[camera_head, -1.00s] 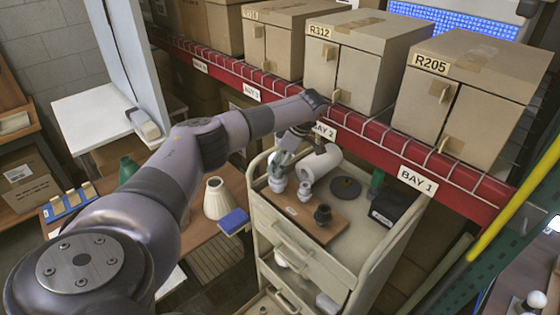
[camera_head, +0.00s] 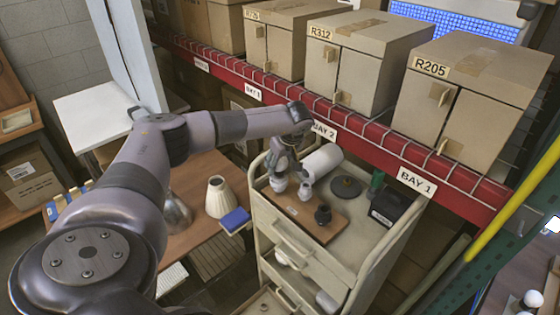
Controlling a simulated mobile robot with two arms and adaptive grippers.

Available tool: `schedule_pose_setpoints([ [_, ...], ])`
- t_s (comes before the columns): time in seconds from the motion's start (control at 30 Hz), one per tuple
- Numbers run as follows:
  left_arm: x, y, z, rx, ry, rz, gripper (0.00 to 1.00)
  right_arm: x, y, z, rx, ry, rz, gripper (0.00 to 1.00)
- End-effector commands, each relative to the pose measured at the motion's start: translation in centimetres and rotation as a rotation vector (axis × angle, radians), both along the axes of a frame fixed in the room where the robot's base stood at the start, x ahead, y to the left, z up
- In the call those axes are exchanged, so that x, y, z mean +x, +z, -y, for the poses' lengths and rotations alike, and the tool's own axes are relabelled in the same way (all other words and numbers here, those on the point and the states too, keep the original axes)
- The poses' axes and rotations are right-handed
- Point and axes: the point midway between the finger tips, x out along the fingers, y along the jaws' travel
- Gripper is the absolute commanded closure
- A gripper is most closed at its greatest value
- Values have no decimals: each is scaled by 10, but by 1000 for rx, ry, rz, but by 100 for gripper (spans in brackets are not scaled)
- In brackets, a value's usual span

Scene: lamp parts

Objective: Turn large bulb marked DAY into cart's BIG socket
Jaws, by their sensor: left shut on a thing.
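My left gripper (camera_head: 282,166) reaches over the back left of the cart (camera_head: 350,258). It points down and is shut on a white bulb (camera_head: 278,184) at the left end of the brown board (camera_head: 314,226). Any DAY marking is too small to read. A second white piece (camera_head: 305,190) stands just right of the bulb, and a black socket-like part (camera_head: 323,214) stands nearer the board's front. I cannot tell which socket is BIG or whether the held bulb sits in one. My right gripper is out of view.
The cart top also holds a white roll (camera_head: 322,160), a dark disc (camera_head: 346,187) and a black box (camera_head: 390,207). The red shelf beam (camera_head: 360,150) with cartons runs close behind. A table with a cream shade (camera_head: 219,198) and blue block (camera_head: 234,220) is left.

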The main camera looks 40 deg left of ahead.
Motion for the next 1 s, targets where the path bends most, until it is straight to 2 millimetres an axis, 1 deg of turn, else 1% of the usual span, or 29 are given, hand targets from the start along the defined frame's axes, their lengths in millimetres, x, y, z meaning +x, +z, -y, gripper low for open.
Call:
schedule_pose_setpoints([
  [0.03, -3, 0, -3, 3, -77, -1, 76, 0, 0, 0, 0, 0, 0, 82],
  [0.13, -3, -2, -3, 3, -233, -2, 76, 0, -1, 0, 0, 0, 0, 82],
  [0.2, -3, -2, -3, 3, -322, -1, 76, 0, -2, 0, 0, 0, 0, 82],
  [0.3, -3, -2, -3, 2, -405, -2, 76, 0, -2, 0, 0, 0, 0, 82],
  [0.4, -3, -2, -2, 2, -438, -4, 76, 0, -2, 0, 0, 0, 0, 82],
  [0.67, -3, -2, -2, 2, -442, -5, 76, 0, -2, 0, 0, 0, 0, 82],
  [0.73, -3, -3, -2, 0, -471, -5, 76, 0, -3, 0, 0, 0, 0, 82],
  [1.0, -4, -5, -4, -2, -773, -6, 76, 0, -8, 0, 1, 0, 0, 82],
])
